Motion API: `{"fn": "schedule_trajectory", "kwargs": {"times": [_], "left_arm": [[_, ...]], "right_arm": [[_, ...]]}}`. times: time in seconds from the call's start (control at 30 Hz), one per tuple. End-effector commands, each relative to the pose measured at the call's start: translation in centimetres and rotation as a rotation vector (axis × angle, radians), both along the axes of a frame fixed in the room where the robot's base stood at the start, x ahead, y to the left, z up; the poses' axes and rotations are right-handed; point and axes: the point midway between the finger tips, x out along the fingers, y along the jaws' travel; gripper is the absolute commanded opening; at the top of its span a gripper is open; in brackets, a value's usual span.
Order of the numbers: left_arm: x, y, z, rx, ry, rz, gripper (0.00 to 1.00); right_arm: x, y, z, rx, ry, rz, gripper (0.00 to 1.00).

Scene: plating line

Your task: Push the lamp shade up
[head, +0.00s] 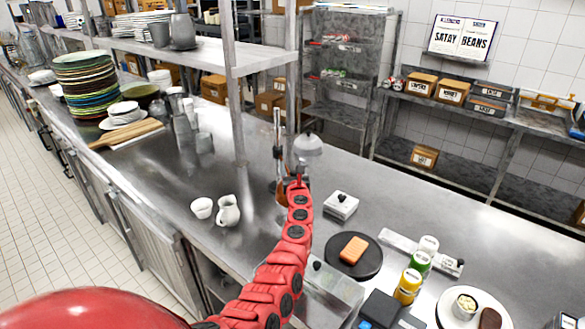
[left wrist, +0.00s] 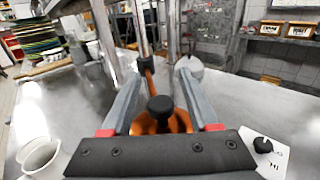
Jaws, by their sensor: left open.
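The lamp stands on the steel counter with a thin upright pole (head: 277,130). Its copper-orange shade (left wrist: 178,122) is low on the pole and partly hidden by my gripper; a black knob (left wrist: 160,106) shows in front of it in the left wrist view. My left gripper (head: 292,173) is at the shade, mostly covering it in the head view. In the left wrist view its two grey fingers (left wrist: 160,74) are apart, with the shade and knob between and below them. Whether they touch the shade cannot be told. My right gripper is not in view.
A silver dome (head: 307,145) stands just behind the gripper. A white jug (head: 229,211) and cup (head: 201,208) stand left of my arm. A white box (head: 341,206) and a black round board (head: 367,266) are to the right. A shelf (head: 245,58) overhangs the counter at the back left.

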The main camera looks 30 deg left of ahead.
Motion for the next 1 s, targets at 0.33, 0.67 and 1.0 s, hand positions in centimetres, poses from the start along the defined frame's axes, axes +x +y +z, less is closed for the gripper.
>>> {"fn": "schedule_trajectory", "kwargs": {"times": [0.33, 0.67, 1.0], "left_arm": [[0.0, 0.0, 0.02, 0.001, 0.001, 0.0, 0.32], [0.01, -0.02, 0.01, 0.001, 0.001, 0.0, 0.0], [0.01, -0.02, 0.01, 0.001, 0.001, 0.0, 0.0]], "right_arm": [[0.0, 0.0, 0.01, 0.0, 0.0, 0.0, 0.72], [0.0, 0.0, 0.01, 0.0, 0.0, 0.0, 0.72], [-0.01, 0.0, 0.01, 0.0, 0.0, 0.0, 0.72]]}}
